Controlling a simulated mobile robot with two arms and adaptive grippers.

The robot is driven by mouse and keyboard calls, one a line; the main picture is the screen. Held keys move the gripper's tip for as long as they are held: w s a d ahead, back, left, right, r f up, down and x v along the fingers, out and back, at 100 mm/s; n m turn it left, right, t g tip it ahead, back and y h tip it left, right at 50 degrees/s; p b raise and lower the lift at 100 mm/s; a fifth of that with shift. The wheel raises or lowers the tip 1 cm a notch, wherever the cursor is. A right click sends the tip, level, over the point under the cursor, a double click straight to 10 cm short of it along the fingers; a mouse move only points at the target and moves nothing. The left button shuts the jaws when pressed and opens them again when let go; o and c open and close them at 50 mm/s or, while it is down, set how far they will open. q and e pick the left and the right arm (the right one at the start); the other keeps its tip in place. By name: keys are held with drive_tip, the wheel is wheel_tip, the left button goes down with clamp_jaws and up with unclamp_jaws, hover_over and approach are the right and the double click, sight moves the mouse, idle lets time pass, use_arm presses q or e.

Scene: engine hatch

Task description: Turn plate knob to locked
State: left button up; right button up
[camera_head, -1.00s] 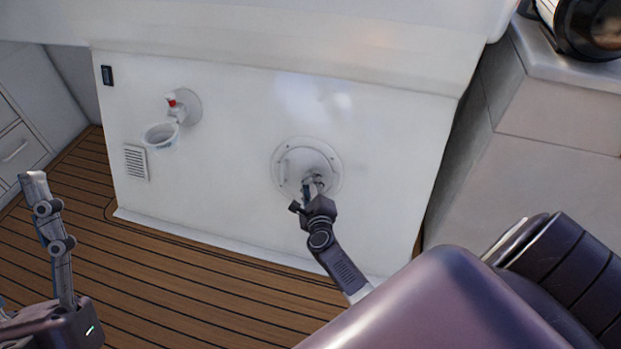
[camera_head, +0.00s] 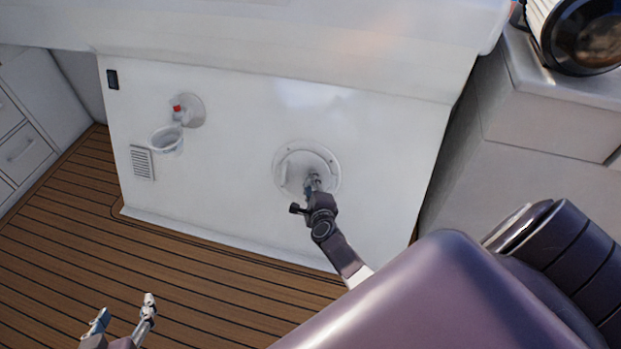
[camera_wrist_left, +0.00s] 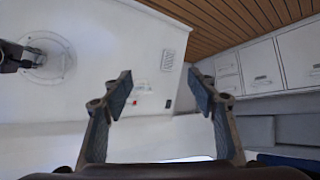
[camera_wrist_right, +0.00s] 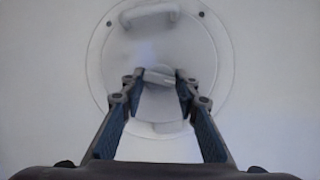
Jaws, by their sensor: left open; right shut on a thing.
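The round white plate (camera_head: 292,160) is set in the white panel, and it also shows in the right wrist view (camera_wrist_right: 125,60). Its small pale knob (camera_wrist_right: 159,76) sits near the middle of the plate, between my right fingertips. My right gripper (camera_head: 313,181) is shut on the knob, with a finger at each side of it (camera_wrist_right: 158,82); in the head view it mostly hides the knob. The knob lies slightly tilted; no lock marking is legible. My left gripper (camera_head: 124,310) is open and empty, low at the left, away from the plate; its spread fingers show in its wrist view (camera_wrist_left: 160,84).
A curved handle (camera_wrist_right: 151,14) stands out on the plate. Left of it on the panel are a white cup-shaped holder (camera_head: 166,140) with a red-tipped fitting, a vent (camera_head: 142,163) and a dark switch (camera_head: 112,80). Wooden floor (camera_head: 190,270) is clear; drawers stand far left.

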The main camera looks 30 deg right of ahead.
drive_tip(key=shift+w+r+n+p, duration=0.1)
drive_tip(key=shift+r+n+p, duration=0.2)
drive_tip(key=shift+n+p, duration=0.5)
drive_tip(key=shift+p, duration=0.45)
drive_tip(key=shift+g+y, duration=0.3)
use_arm(q)
drive_tip(key=s+a+f+g+y+p, duration=0.1)
drive_tip(key=s+a+f+g, duration=0.15)
drive_tip(key=s, duration=0.45)
drive_tip(key=s+a+f+g+y+p, duration=0.1)
drive_tip(key=s+a+f+g, duration=0.1)
drive_tip(key=s+g, duration=0.3)
use_arm(e)
drive_tip(key=shift+r+n, duration=0.1)
drive_tip(key=shift+n, duration=0.5)
use_arm(q)
wheel_tip(320, 180, down, 9)
drive_tip(key=p, duration=0.2)
drive_tip(key=shift+d+r, duration=0.2)
drive_tip(key=shift+d, duration=0.1)
use_arm(e)
drive_tip(key=shift+w+n+g, duration=0.1)
drive_tip(key=shift+n+g, duration=0.4)
drive_tip(key=shift+n, duration=0.2)
drive_tip(key=o, duration=1.1)
drive_tip(key=shift+f, duration=0.2)
